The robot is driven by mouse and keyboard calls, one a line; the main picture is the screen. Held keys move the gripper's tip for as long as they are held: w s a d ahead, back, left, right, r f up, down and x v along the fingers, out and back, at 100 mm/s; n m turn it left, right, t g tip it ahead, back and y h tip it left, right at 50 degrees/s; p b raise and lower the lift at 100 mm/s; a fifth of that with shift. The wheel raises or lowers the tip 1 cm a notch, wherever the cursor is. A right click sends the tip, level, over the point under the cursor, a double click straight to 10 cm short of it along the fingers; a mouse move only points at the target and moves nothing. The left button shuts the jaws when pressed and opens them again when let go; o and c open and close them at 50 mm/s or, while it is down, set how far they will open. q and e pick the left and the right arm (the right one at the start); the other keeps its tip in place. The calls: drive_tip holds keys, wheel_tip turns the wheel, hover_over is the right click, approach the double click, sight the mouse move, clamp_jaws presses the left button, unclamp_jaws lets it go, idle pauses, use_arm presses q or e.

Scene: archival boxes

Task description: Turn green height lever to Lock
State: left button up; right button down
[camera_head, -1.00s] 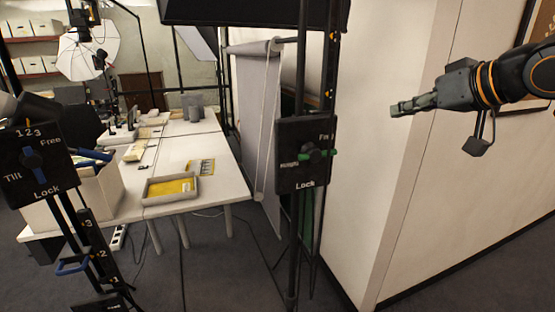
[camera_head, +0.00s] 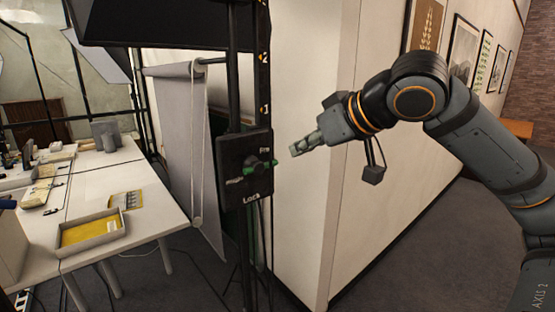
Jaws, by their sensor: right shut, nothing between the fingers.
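The green height lever (camera_head: 262,165) sits on a black control plate (camera_head: 240,186) fixed to a dark upright stand. The lever lies about horizontal across its dark hub. The word "Lock" shows below the hub, and a small blurred label shows above it at the right. My right gripper (camera_head: 296,151) is shut and empty. In the picture its fingertips point left and lie a short way right of the lever's right end, with a gap between. My left gripper is out of view.
A white wall corner (camera_head: 340,130) stands behind my right gripper. A white table (camera_head: 150,200) at the left holds a tray (camera_head: 92,232) with yellow contents. A grey roll backdrop (camera_head: 180,140) hangs behind the stand. Framed pictures (camera_head: 462,45) hang on the right wall.

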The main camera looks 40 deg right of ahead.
sight(271, 164)
drive_tip(key=p+x, duration=0.3)
drive_tip(key=x, duration=0.4)
drive_tip(key=shift+w+p, duration=0.3)
drive_tip(key=shift+w, duration=0.1)
drive_tip(key=shift+w+f, duration=0.25)
drive_tip(key=shift+f, duration=0.05)
drive_tip(key=shift+w+d+f, duration=0.15)
drive_tip(key=shift+f, duration=0.1)
